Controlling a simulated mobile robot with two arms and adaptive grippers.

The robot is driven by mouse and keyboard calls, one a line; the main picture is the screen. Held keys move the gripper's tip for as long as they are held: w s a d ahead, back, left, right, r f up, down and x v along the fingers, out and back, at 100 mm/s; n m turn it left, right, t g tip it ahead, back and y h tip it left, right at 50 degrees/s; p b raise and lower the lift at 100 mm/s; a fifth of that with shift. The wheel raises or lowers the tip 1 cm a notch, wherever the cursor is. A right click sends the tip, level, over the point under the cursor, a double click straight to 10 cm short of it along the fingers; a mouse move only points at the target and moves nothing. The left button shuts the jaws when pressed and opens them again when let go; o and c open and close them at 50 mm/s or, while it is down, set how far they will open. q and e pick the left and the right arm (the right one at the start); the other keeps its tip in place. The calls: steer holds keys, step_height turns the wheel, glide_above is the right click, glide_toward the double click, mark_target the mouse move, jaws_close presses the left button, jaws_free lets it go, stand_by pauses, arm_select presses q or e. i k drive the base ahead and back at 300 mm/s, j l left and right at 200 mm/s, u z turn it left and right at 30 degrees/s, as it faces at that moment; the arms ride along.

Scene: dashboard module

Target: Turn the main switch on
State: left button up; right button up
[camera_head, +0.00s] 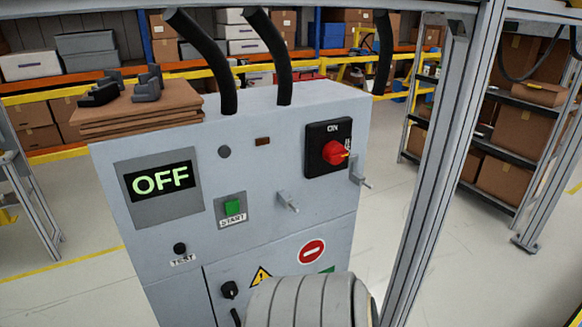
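The main switch (334,152) is a red rotary knob on a black square plate, at the upper right of the grey cabinet's (270,150) front. "ON" is printed at the top of the plate. The knob's pale pointer faces right, toward small lettering at the plate's right edge that I cannot read fully. The display (160,181) on the cabinet's left reads "OFF" in green. Neither of my grippers is in view. A grey ribbed rounded part at the bottom centre hides some of the cabinet's lower front.
A green START button (233,207), a black TEST knob (180,249) and small metal pegs (288,203) are on the front. A metal frame post (435,170) stands right of the cabinet. Black cables rise from its top. Shelves with boxes (505,130) are behind.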

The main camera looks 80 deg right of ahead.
mark_target(333, 152)
steer(key=z, duration=2.8)
